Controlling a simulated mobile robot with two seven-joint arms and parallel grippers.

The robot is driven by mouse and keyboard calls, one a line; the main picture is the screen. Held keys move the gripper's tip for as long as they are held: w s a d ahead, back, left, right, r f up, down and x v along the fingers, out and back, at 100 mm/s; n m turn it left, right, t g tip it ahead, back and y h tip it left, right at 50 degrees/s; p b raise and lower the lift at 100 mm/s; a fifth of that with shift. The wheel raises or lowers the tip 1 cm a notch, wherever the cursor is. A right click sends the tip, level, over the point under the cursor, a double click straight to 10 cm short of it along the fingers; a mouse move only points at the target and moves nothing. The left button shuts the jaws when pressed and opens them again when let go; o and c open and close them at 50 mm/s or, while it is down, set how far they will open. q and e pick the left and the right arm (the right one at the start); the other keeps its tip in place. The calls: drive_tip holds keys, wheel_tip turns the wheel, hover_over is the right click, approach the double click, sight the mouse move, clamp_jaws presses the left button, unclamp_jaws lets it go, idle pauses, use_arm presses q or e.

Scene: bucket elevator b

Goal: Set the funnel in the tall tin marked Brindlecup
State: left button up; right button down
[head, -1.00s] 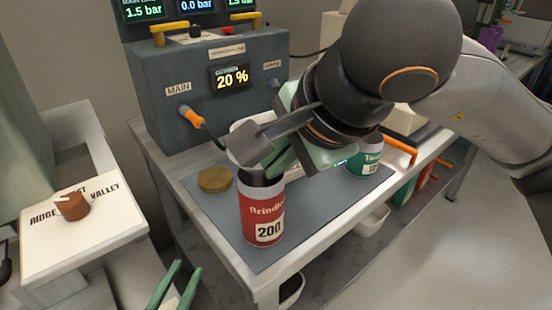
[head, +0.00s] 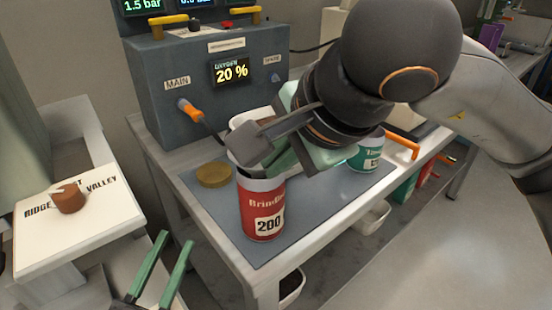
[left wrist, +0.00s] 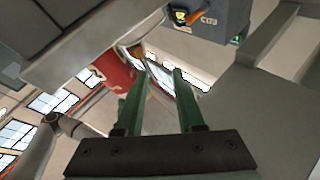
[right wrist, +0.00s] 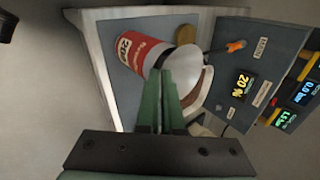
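The tall red tin marked Brindlecup (head: 262,215), with a 200 label, stands upright on the grey mat. It also shows in the right wrist view (right wrist: 138,52). My right gripper (head: 262,160) is over the tin's mouth, its tips mostly hidden in the head view. In the right wrist view its fingers (right wrist: 160,85) are close together on a pale cone, apparently the funnel (right wrist: 182,68), which overlaps the tin's mouth. I cannot tell whether the spout is inside. My left gripper (head: 160,270) is open and empty, low in front of the table; its fingers (left wrist: 158,100) are apart.
A tan lid (head: 213,175) lies left of the tin. A teal tin (head: 365,155) stands behind right. A white container with brown inside (right wrist: 205,88) is close to the funnel. A grey control box (head: 210,85) with an orange handle stands behind. A sign board (head: 80,220) is at left.

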use_arm(q)
drive_tip(key=shift+s+d+r+m+t+h, duration=0.1)
drive_tip(key=shift+s+r+m+t+h, duration=0.25)
drive_tip(key=shift+r, duration=0.45)
drive_tip(key=shift+s+d+r+m+t+h, duration=0.15)
drive_tip(key=shift+s+r+m+h, duration=0.3)
drive_tip(key=shift+r, duration=0.3)
use_arm(e)
drive_tip(key=shift+f, duration=0.3)
use_arm(q)
drive_tip(key=shift+a, duration=0.1)
drive_tip(key=shift+w, duration=0.1)
use_arm(e)
drive_tip(key=c, duration=1)
unclamp_jaws()
use_arm(q)
drive_tip(key=shift+r, duration=0.15)
